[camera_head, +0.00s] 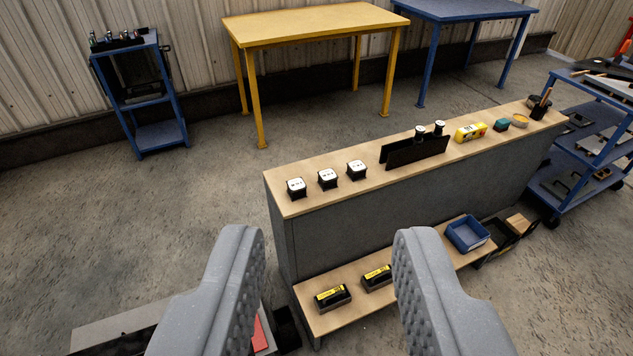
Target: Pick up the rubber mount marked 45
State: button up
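My gripper (330,236) is open, its two grey fingers wide apart with nothing between them. Beyond and above the fingertips in the picture, three small dark blocks with white marked tops stand in a row on the bench's wooden top: a left block (296,188), a middle block (328,179) and a right block (357,170). They may be the rubber mounts, but their markings are too small to read, so I cannot tell which is 45. Two black items with yellow labels, a left one (332,297) and a right one (377,277), sit on the lower shelf between the fingers in the picture.
The bench top (285,207) also holds a black rack (415,152), a yellow box (470,132) and a teal block (501,125). A blue bin (468,234) sits on the lower shelf. A yellow table (315,24), blue table (465,9) and blue trolleys stand around.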

aim_at(297, 188)
jog(key=u, duration=0.25)
jog(key=i, duration=1.5)
jog(key=z, duration=0.15)
